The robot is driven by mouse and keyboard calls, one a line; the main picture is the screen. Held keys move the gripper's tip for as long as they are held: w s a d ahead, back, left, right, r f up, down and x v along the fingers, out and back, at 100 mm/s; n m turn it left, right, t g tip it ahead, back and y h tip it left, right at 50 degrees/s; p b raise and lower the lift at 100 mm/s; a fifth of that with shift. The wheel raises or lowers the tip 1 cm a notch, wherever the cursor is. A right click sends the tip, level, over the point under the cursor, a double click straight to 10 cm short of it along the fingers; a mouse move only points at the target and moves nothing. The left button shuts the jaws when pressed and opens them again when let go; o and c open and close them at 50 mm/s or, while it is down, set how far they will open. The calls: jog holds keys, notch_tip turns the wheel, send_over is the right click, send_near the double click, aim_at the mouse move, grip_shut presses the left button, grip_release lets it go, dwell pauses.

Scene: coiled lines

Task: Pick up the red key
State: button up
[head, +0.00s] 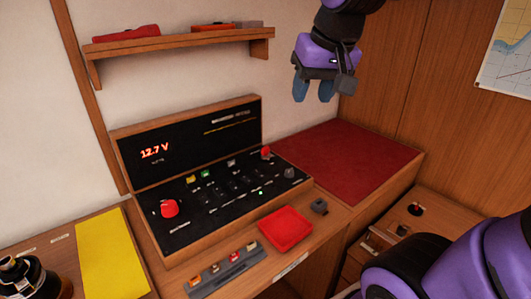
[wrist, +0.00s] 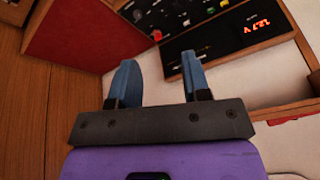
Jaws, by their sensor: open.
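Two red pieces stand on the black switch panel (head: 232,207). One is a larger red knob or key (head: 169,208) at the left front. The other is a smaller red knob or key (head: 266,152) at the right back, which also shows in the wrist view (wrist: 157,35). I cannot tell for sure which is the red key. My gripper (head: 313,92) is open and empty, high above the right back of the panel and apart from both. In the wrist view, its two blue fingers (wrist: 158,72) are spread with nothing between them.
A red tray (head: 285,229) and a grey rack (head: 228,272) with several small pieces lie in front of the panel. A shelf (head: 180,41) juts from the wall above. A yellow sheet (head: 110,255) lies left, a bare red pad (head: 350,155) right.

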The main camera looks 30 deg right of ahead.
jog(key=w+d+m+g, duration=0.1)
jog(key=w+d+m, duration=0.15)
jog(key=w, duration=0.85)
jog(key=m+g, duration=0.3)
jog(key=m, duration=0.6)
send_over(265, 147)
notch_tip(265, 147, down, 25)
jog(key=shift+d+f, duration=0.3)
jog(key=shift+f, duration=0.2)
jog(key=f, duration=1)
jog(key=shift+a+f, duration=0.15)
jog(key=shift+a, duration=0.05)
jog(key=shift+c, duration=0.2)
grip_shut()
